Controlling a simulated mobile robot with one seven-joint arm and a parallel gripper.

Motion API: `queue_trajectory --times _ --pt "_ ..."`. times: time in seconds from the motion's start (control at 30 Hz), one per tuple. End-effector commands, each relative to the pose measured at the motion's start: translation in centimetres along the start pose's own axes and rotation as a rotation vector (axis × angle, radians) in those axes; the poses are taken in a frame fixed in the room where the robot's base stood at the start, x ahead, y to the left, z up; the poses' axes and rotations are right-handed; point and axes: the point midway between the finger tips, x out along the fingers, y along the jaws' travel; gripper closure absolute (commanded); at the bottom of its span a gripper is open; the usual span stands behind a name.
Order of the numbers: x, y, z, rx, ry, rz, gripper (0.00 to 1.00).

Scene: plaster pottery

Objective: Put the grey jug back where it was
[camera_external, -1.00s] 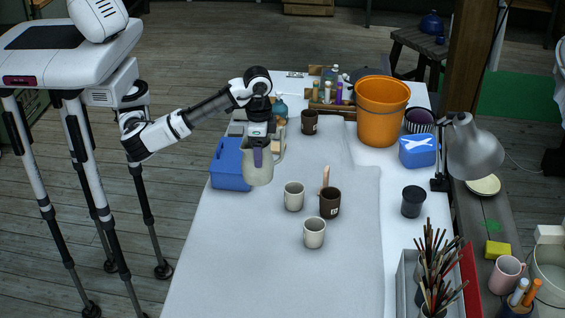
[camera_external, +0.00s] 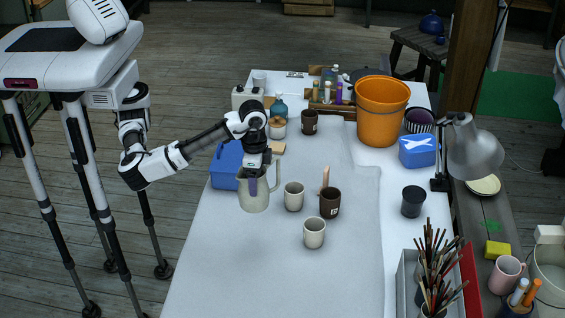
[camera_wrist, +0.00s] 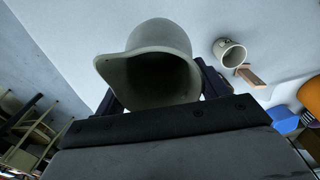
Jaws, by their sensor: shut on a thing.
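The grey jug (camera_external: 254,200) is in my gripper (camera_external: 253,181), over the left part of the white table in the external view. My gripper is shut on its rim or upper wall. The jug looks upright, with its handle to the right. I cannot tell whether its base touches the table. In the wrist view the jug (camera_wrist: 152,62) shows its open mouth and spout between my fingers (camera_wrist: 160,90).
Two pale cups (camera_external: 293,197) (camera_external: 314,233) and a dark brown mug (camera_external: 330,203) stand right of the jug. A blue box (camera_external: 226,165) is close behind left. An orange bucket (camera_external: 381,110) stands further back. The table's front left (camera_external: 225,270) is clear.

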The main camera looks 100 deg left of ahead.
Motion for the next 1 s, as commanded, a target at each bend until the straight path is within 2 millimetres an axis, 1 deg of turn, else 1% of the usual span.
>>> queue_trajectory --times 0.03,0.2,0.3,0.4,0.5,0.73,0.9,1.0 --pt "1.2 0.1 0.1 0.001 -0.003 0.002 0.69" --pt "5.4 0.1 0.2 0.002 -0.002 0.003 0.69" --pt "7.9 0.1 0.2 0.001 -0.003 0.002 0.69" --pt "9.9 0.1 0.2 0.002 -0.002 0.003 0.69" --pt "11.3 0.1 0.1 0.002 -0.001 0.003 0.69" --pt "12.7 0.1 0.1 0.002 0.000 0.002 0.69" --pt "15.0 0.1 0.1 0.001 -0.001 0.003 0.69" --pt "15.8 0.1 0.1 0.001 -0.001 0.003 0.69"
